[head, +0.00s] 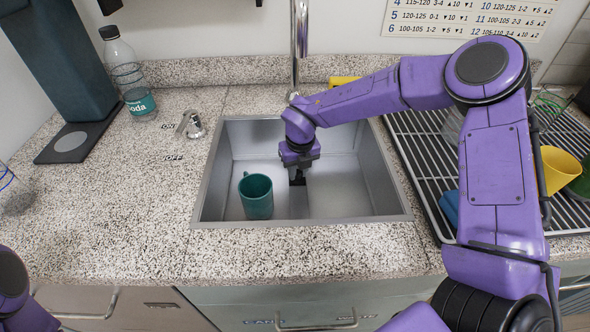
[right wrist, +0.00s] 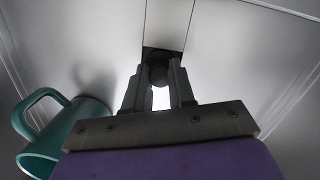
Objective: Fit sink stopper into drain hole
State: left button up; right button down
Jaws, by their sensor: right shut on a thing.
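The steel sink basin (head: 338,190) is set in the speckled counter. My right gripper (head: 297,180) reaches down into the basin, near the middle of its floor. In the right wrist view its fingers (right wrist: 158,82) are shut on a small dark round thing, seemingly the sink stopper (right wrist: 158,72). A dark square patch, seemingly the drain hole (right wrist: 152,51), shows right behind the stopper. I cannot tell whether the stopper is in the hole or just over it, as the fingers hide the contact. My left gripper is out of view; only part of my left arm shows at lower left.
A teal mug (head: 256,197) stands in the basin left of my right gripper; it also shows in the right wrist view (right wrist: 75,135). The faucet (head: 299,45) rises behind. A dish rack (head: 420,160) with a yellow cup (head: 560,170) is at right, partly behind my arm.

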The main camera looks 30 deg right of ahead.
aim_at(299, 183)
jog(key=shift+r, duration=0.1)
jog(key=c, duration=0.9)
grip_release()
jog(key=shift+f, duration=0.2)
jog(key=shift+c, duration=0.2)
jog(key=shift+r, duration=0.1)
notch_tip(299, 183, up, 12)
jog(key=s, duration=0.1)
jog(key=shift+s, duration=0.25)
jog(key=shift+a, duration=0.15)
